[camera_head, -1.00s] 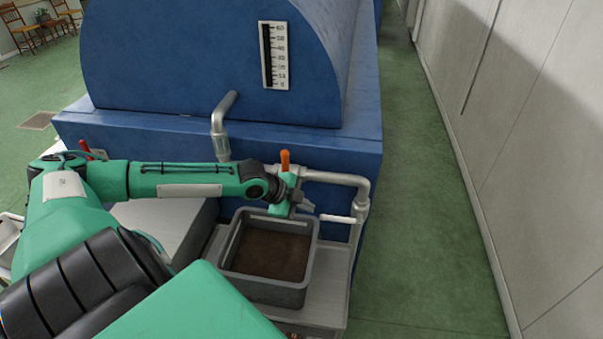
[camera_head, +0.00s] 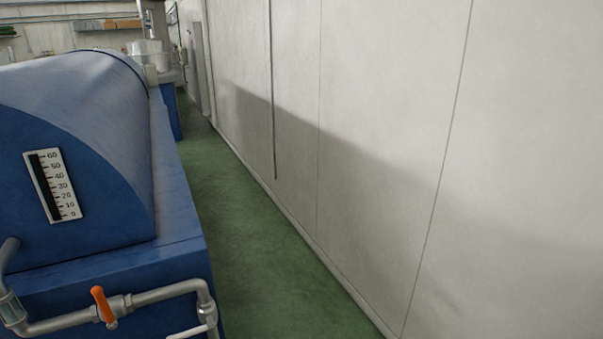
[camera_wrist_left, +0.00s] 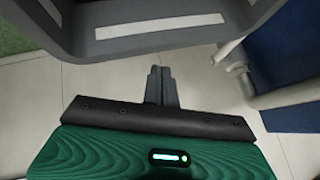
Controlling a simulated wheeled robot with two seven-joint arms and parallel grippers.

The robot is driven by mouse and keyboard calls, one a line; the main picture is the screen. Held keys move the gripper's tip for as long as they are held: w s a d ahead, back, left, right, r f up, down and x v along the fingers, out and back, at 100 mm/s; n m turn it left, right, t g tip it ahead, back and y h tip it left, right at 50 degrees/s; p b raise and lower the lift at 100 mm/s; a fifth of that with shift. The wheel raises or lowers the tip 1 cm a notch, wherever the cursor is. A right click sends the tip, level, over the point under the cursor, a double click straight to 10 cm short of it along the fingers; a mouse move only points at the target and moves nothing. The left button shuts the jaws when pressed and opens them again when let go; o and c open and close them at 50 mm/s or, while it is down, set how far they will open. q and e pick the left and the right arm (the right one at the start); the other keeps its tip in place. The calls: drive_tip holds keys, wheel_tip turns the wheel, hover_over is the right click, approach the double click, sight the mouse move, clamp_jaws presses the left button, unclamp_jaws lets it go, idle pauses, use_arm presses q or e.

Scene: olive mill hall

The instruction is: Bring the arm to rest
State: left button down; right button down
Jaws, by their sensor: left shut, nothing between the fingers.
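My left gripper (camera_wrist_left: 161,86) shows in the left wrist view, with its two dark fingers together and nothing between them. Its fingertips point toward a grey crate (camera_wrist_left: 85,45) with a pale stripe at the top of that view, and a gap of pale surface shows between them. Neither of my arms shows in the head view, and my right gripper is in no view.
In the head view, a blue machine (camera_head: 105,105) with a scale (camera_head: 52,185) stands at the left. Its pipe has an orange valve handle (camera_head: 103,304). A pale wall (camera_head: 400,120) fills the right. Green floor (camera_head: 260,270) between them is clear.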

use_arm(q)
drive_tip(key=s+d+f+n, duration=0.4)
drive_tip(key=s+d, duration=0.4)
drive_tip(key=d, duration=0.1)
drive_tip(key=s+d+r+n+g+y, duration=0.1)
drive_tip(key=s+n+g+y, duration=0.25)
drive_tip(key=s+n, duration=0.45)
wheel_tip(320, 180, down, 30)
drive_tip(key=s, duration=0.2)
drive_tip(key=s+a+f+g, duration=0.2)
drive_tip(key=s+a+f, duration=0.1)
drive_tip(key=s+f, duration=1.6)
wheel_tip(320, 180, down, 2)
drive_tip(key=shift+s+a+f+m+y+b, duration=0.2)
drive_tip(key=shift+s+m+y+b, duration=0.1)
drive_tip(key=shift+m+y+b, duration=0.15)
